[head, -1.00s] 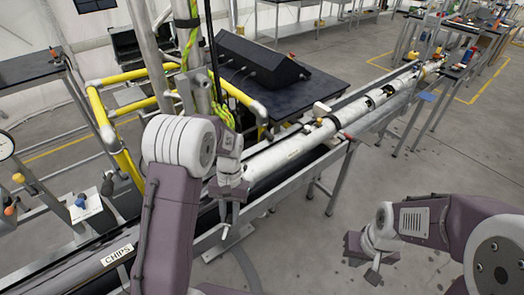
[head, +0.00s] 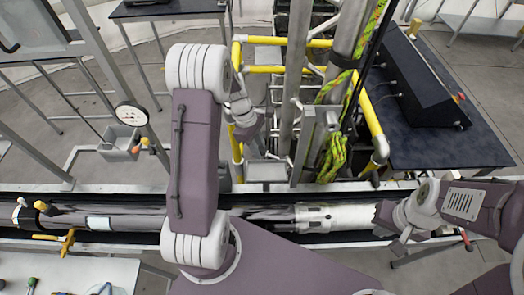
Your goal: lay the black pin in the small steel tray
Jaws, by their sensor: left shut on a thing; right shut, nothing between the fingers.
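My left gripper (head: 249,135) is in front of the yellow-railed frame, beyond the pipe line. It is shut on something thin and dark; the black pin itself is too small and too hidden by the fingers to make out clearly. A small, shallow, light grey tray (head: 267,171), which looks like the steel tray, lies just below and right of that gripper in the picture. I cannot tell how far above or in front of it the gripper is. My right gripper (head: 400,243) is shut and empty, near the right end of the white pipe section.
Steel posts (head: 298,90) and a hanging yellow-green rope (head: 334,155) stand right of my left gripper. A yellow rail (head: 372,115) runs beside them. A black console (head: 420,80) sits on a dark table (head: 440,150). A grey bin (head: 120,148) is at left. The pipe (head: 340,216) crosses in front.

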